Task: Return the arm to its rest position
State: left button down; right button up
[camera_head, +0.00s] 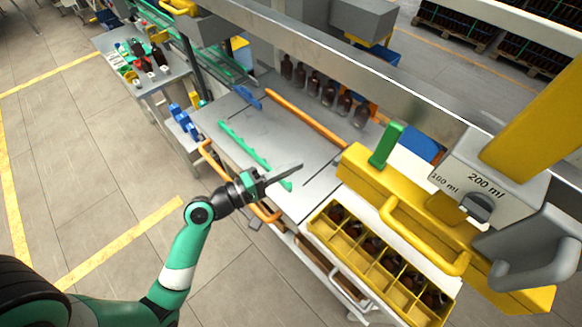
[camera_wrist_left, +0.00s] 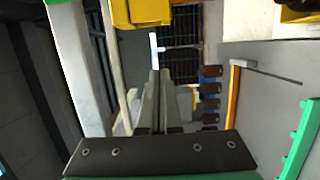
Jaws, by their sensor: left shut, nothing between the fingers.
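My left gripper (camera_head: 296,167) reaches in from the lower left on its green and white arm. Its fingers are shut with nothing between them, above the near right part of the grey metal table (camera_head: 291,139). In the left wrist view the two fingers (camera_wrist_left: 159,75) lie side by side and point away from the camera. My right gripper does not show in either view.
Several amber bottles (camera_head: 328,92) stand in a row behind the orange rail (camera_head: 305,117). A green toothed strip (camera_head: 243,146) lies on the table. A yellow divided crate (camera_head: 318,226) holding bottles and a yellow machine (camera_head: 372,192) stand to the right. Floor at left is clear.

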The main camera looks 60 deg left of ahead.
pick_arm(q)
jog(key=shift+d+r, duration=0.1)
dwell(0.3)
jog(key=w+d+r+m+t+h+p, duration=0.1)
jog(key=w+d+r+m+h+p, duration=0.25)
jog(key=r, duration=0.65)
jog(key=w+d+r+m+t+h, duration=0.15)
jog(key=d+r+m, duration=0.35)
jog(key=r, duration=0.6)
jog(key=w+d+r+m+h+p, duration=0.1)
jog(key=d+r+m+h+p, duration=0.3)
jog(key=r, duration=0.6)
jog(key=s+d+r+m+t, duration=0.1)
jog(key=s+d+r+m, duration=0.1)
jog(key=r, duration=0.5)
jog(key=s+d+r+m+t, duration=0.1)
jog(key=d+r+m+t, duration=0.15)
jog(key=r, duration=0.45)
jog(key=s+a+r+t+y, duration=0.3)
jog(key=s+a+r+y, duration=0.1)
jog(key=r+y, duration=0.3)
jog(key=shift+s+a+m+y+b, duration=0.15)
jog(key=shift+a+m+y+b, duration=0.2)
jog(key=shift+a+y, duration=0.35)
